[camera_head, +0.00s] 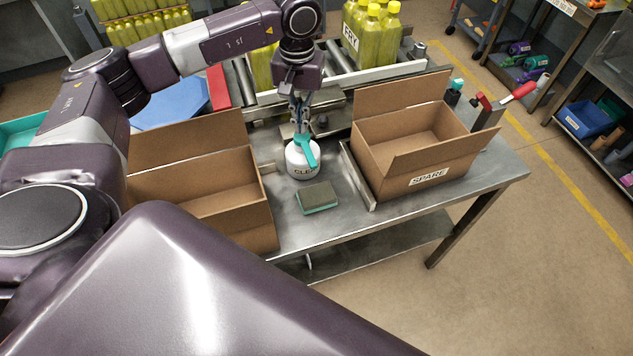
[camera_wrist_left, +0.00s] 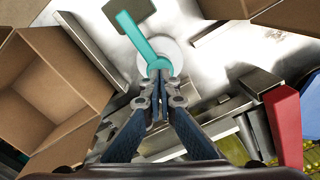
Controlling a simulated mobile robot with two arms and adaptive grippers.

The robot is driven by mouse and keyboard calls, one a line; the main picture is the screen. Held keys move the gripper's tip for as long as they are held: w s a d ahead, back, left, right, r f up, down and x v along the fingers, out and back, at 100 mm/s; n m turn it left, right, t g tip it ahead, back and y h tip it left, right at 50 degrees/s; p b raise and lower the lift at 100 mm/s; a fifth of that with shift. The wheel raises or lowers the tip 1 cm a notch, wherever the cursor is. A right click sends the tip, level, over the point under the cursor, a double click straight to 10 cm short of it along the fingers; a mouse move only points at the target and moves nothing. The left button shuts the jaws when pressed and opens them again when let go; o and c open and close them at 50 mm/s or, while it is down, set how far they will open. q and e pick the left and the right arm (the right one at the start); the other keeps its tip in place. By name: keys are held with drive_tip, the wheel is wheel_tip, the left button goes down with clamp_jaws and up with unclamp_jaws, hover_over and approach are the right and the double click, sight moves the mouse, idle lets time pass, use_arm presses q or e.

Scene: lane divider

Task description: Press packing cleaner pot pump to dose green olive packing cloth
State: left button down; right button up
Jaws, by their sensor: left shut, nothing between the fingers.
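The cleaner pot (camera_head: 303,163) is a white round container with a teal pump and partly visible lettering, standing on the metal table between two boxes. Its teal pump (camera_head: 309,150) points toward the front of the table. The packing cloth (camera_head: 317,198) is a green-olive pad lying flat just in front of the pot. My left gripper (camera_head: 299,128) points down at the pump top, shut and with nothing between its fingers. In the left wrist view the fingertips (camera_wrist_left: 160,76) meet at the pump head (camera_wrist_left: 158,63), over the white pot (camera_wrist_left: 152,54). Contact looks likely but is hard to confirm.
An open cardboard box (camera_head: 215,190) stands left of the pot. Another open box marked SPARE (camera_head: 440,165) stands right, behind a metal rail (camera_head: 357,178). A red-handled tool (camera_head: 505,100) is at the right back.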

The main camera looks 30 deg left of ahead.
use_arm(q)
drive_tip(key=shift+r, duration=0.1)
idle(0.5)
wheel_tip(320, 180, up, 6)
drive_tip(key=p, duration=0.3)
idle(0.6)
